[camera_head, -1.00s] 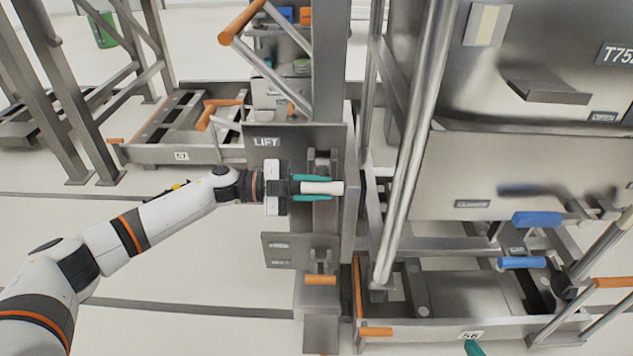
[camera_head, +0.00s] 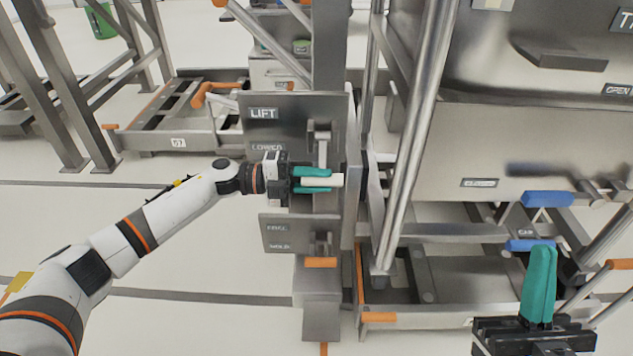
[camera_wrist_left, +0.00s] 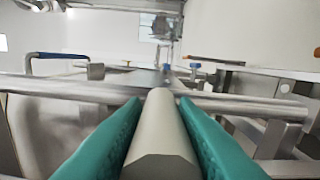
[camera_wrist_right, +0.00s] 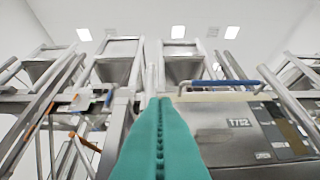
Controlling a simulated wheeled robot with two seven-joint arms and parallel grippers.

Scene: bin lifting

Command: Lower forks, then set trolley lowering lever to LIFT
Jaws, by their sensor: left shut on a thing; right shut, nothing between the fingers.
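The lever's pale cylindrical handle (camera_head: 335,180) lies level in front of the upper steel plate on the post. My left gripper (camera_head: 318,180) is shut around this handle; the left wrist view shows the handle (camera_wrist_left: 162,135) between both teal fingers. The LIFT label (camera_head: 263,113) is at the top of the plate and the LOWER label (camera_head: 267,147) is under it. The handle sits below both labels. My right gripper (camera_head: 540,275) is shut and empty at the lower right, pointing up. I cannot clearly make out the forks.
A second labelled plate (camera_head: 280,235) with an orange lever (camera_head: 320,262) is below. The big steel bin (camera_head: 520,150) and blue handles (camera_head: 547,199) are on the right. Another trolley frame (camera_head: 180,143) stands behind. The floor at left is clear.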

